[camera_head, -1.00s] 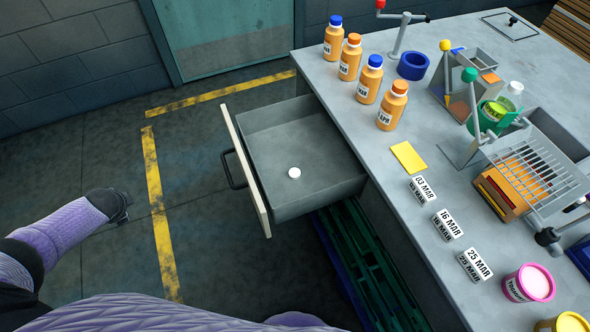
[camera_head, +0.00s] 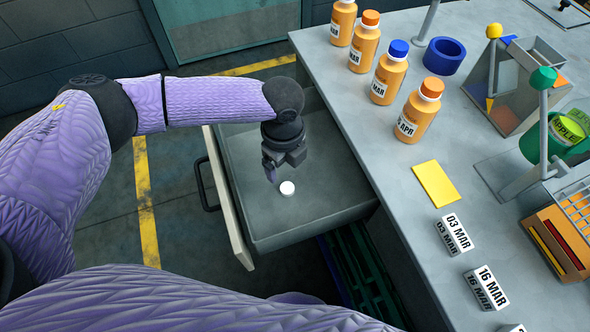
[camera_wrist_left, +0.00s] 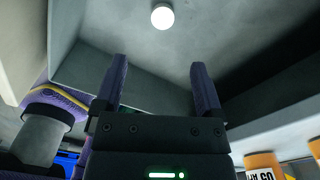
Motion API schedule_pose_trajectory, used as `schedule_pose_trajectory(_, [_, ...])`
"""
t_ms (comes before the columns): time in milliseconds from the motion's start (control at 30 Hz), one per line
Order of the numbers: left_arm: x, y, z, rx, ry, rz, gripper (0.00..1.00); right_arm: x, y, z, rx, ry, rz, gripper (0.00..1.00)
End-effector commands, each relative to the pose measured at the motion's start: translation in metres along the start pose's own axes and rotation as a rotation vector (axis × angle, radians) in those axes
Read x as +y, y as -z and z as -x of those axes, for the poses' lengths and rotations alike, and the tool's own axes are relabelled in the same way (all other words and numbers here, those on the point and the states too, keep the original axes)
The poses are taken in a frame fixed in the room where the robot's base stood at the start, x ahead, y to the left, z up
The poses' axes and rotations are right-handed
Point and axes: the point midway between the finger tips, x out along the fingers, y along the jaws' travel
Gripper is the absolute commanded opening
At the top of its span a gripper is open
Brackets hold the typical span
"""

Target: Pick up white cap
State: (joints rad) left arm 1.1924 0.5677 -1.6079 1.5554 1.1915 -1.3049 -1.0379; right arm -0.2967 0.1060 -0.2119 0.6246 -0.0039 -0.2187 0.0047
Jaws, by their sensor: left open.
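The white cap (camera_head: 287,188) lies on the floor of the open grey drawer (camera_head: 310,215). It is small and round, and it also shows near the top of the left wrist view (camera_wrist_left: 162,17). My left gripper (camera_head: 271,172) hangs over the drawer, just behind and to the left of the cap in the head view. In the left wrist view its two fingers (camera_wrist_left: 160,85) are spread apart with nothing between them, and the cap is beyond the fingertips. My right gripper is not in view.
The drawer walls and the drawer's pale front panel (camera_head: 230,198) surround the cap. The grey counter (camera_head: 385,180) stands to the right, with orange bottles (camera_head: 419,110), a blue ring (camera_head: 443,56), a yellow card (camera_head: 436,183) and date blocks (camera_head: 453,234). The drawer floor around the cap is clear.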

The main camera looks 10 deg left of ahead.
Motion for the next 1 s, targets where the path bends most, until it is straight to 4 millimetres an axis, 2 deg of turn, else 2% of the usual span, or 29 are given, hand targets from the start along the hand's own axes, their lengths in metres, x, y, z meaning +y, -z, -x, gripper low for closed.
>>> schedule_pose_trajectory(33, [-0.001, 0.004, -0.01, 0.004, -0.002, -0.011, 0.89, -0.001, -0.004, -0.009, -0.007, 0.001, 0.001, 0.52])
schedule_pose_trajectory(167, [-0.002, 0.007, -0.021, 0.006, -0.004, -0.018, 0.89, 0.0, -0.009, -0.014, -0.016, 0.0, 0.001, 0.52])
schedule_pose_trajectory(533, [0.003, 0.003, -0.1, 0.006, -0.003, -0.014, 0.89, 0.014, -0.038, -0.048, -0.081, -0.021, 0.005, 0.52])
schedule_pose_trajectory(633, [0.003, 0.003, -0.108, 0.006, -0.002, -0.013, 0.89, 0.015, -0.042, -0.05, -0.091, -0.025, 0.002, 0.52])
schedule_pose_trajectory(833, [0.002, 0.003, -0.106, 0.005, 0.0, -0.013, 0.89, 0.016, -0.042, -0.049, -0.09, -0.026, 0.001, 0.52])
schedule_pose_trajectory(867, [0.002, 0.003, -0.106, 0.005, 0.0, -0.013, 0.84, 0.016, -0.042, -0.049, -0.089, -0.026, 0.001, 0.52])
schedule_pose_trajectory(1000, [0.002, 0.003, -0.106, 0.005, 0.0, -0.012, 0.55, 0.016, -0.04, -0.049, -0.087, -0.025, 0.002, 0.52])
